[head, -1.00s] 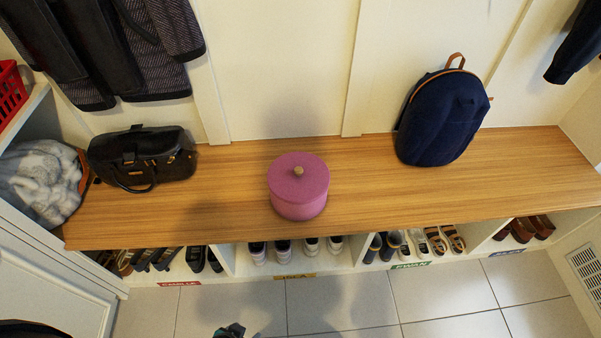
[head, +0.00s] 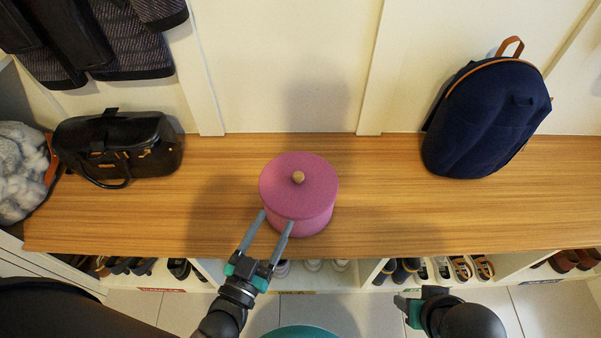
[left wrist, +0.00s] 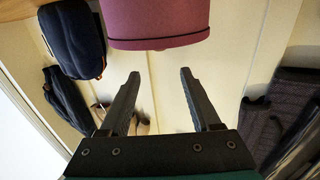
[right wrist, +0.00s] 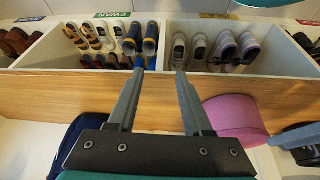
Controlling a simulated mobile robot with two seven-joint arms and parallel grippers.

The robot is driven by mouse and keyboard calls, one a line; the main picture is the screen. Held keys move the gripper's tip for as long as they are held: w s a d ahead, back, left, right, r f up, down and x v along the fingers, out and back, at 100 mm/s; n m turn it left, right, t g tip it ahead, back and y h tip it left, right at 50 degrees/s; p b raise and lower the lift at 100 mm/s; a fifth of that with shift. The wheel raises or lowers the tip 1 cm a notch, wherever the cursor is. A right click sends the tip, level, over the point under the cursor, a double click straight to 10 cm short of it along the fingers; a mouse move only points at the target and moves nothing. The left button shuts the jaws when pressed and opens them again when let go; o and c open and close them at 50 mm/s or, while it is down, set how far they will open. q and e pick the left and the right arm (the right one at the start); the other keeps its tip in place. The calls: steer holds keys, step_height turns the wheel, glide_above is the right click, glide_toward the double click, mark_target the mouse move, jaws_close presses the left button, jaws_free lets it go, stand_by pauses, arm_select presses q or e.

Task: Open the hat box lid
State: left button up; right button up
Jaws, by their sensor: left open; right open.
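The pink round hat box (head: 302,219) stands on the wooden bench. Its lid (head: 275,172) is on, with a small round wooden knob (head: 298,177) at the centre. My left gripper (head: 276,217) is open and empty, its fingertips at the front of the box. Whether they touch it cannot be told. My right gripper (right wrist: 159,73) is open and empty in front of the bench, apart from the box. The box also shows in the right wrist view (right wrist: 235,117).
A black handbag (head: 118,148) and a grey furry item (head: 20,170) are on the bench at left. A navy backpack (head: 485,118) stands at right. Clear bench (head: 385,190) lies between backpack and box. Cubbies with shoes (head: 470,268) are below; coats (head: 95,40) hang above left.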

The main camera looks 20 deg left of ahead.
arm_select(q)
steer(key=b, duration=0.2)
glide_toward(296, 180)
steer(key=w, duration=0.3)
steer(key=shift+d+r, duration=0.1)
steer(key=shift+d, duration=0.05)
steer(key=w, duration=0.2)
steer(key=w+b, duration=0.1)
steer(key=w, duration=0.1)
steer(key=shift+d, duration=0.25)
steer(key=shift+w+d+b, duration=0.15)
steer(key=shift+w+b, duration=0.55)
steer(key=shift+w, duration=0.6)
steer(key=shift+w+b, duration=0.3)
steer(key=shift+w, duration=0.5)
arm_select(e)
steer(key=w+a+r+t+y, duration=0.3)
steer(key=w+a+t, duration=0.2)
steer(key=a+t, duration=0.1)
steer(key=shift+w+a+r+n, duration=0.2)
steer(key=shift+a+n, duration=0.1)
steer(key=shift+a, duration=0.2)
arm_select(q)
jaws_close()
